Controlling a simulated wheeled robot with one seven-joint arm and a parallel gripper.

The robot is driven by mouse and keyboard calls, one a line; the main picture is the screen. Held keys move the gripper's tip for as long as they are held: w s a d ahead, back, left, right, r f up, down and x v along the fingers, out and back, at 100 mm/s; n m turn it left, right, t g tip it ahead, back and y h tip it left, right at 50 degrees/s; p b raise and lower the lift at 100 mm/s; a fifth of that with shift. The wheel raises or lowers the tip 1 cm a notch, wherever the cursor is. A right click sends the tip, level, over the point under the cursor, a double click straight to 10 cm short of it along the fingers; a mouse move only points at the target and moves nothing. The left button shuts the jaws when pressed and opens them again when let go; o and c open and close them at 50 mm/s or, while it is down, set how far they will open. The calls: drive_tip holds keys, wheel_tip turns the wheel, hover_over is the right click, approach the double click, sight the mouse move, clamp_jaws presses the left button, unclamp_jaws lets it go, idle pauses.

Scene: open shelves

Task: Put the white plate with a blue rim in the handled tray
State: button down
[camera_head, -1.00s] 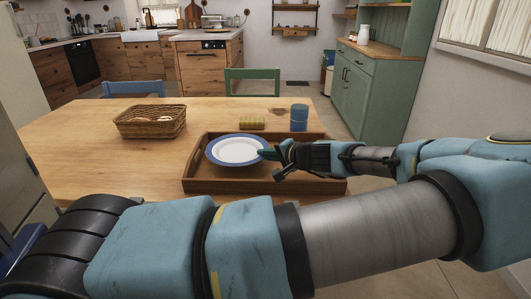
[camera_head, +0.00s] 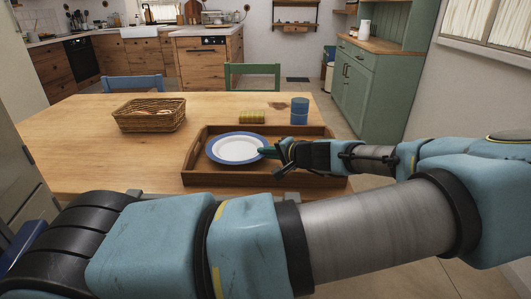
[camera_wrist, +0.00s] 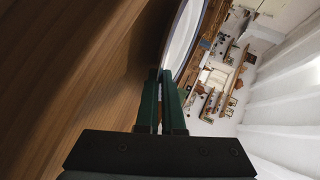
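The white plate with a blue rim (camera_head: 237,148) is level in the head view, within the outline of the left half of the handled tray (camera_head: 265,181). I cannot tell whether it touches the tray floor. The tray is brown wood with raised walls and sits at the table's near edge. My gripper (camera_head: 264,152) reaches in from the right, its green fingers shut on the plate's right rim. In the wrist view, the fingers (camera_wrist: 166,75) close around the edge of the plate (camera_wrist: 184,38), which shows as a narrow pale strip with a dark rim.
A wicker basket (camera_head: 150,115) stands left of the tray on the wooden table (camera_head: 85,155). A blue cup (camera_head: 299,112) and a yellow-green ribbed item (camera_head: 252,116) stand just behind the tray. A green chair (camera_head: 251,72) and a blue chair (camera_head: 133,84) are beyond the table.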

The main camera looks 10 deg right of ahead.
drive_tip(key=shift+f, duration=0.15)
drive_tip(key=c, duration=1)
unclamp_jaws()
drive_tip(key=shift+o, duration=0.2)
drive_tip(key=shift+s+d, duration=0.1)
